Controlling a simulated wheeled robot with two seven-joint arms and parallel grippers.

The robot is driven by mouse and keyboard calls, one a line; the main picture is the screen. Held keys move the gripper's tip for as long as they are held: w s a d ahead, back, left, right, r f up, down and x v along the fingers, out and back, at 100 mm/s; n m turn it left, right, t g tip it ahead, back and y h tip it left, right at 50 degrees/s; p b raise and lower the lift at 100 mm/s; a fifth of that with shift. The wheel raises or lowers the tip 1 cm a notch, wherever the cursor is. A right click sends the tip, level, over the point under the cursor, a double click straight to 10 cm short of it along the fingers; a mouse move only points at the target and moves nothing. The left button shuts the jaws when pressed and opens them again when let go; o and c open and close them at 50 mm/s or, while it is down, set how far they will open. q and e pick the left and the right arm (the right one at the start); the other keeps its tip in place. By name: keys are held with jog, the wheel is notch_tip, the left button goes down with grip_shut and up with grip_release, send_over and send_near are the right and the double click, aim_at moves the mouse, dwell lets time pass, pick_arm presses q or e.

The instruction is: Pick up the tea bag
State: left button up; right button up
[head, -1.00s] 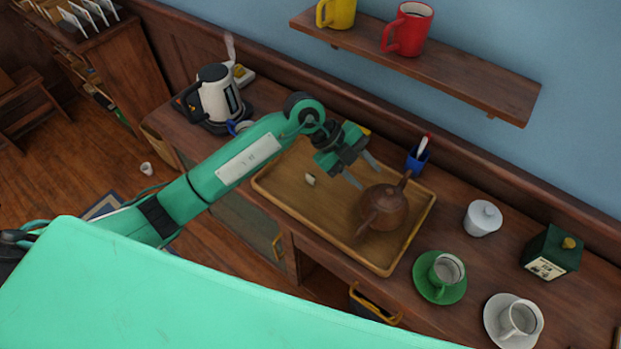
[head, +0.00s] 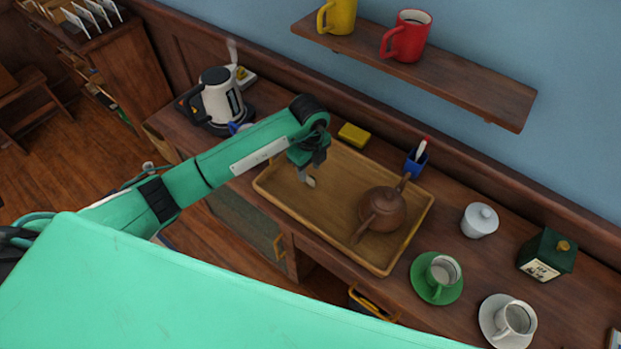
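A small off-white piece, which looks like the tea bag (head: 311,182), lies on the left part of the wooden tray (head: 379,271). In the head view my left gripper (head: 305,175) points down right at it, with the fingers close beside or over it. The gripper partly hides the tea bag. The fingers are small and dark here, so I cannot tell whether they are open or touch it. My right gripper is not in view.
A brown teapot (head: 384,208) stands on the tray's right half. A kettle (head: 217,98), a yellow sponge (head: 354,134) and a blue holder (head: 417,160) stand around the tray. A green cup (head: 442,272), a white cup (head: 515,319) and a green box (head: 547,255) are to the right.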

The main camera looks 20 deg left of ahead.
aim_at(310, 177)
pick_arm(q)
notch_tip(310, 177, down, 5)
jog(key=shift+w+d+f+p, duration=0.1)
jog(key=shift+d+f+p, duration=0.05)
jog(key=shift+p, duration=1.1)
jog(key=shift+f, duration=0.2)
grip_shut()
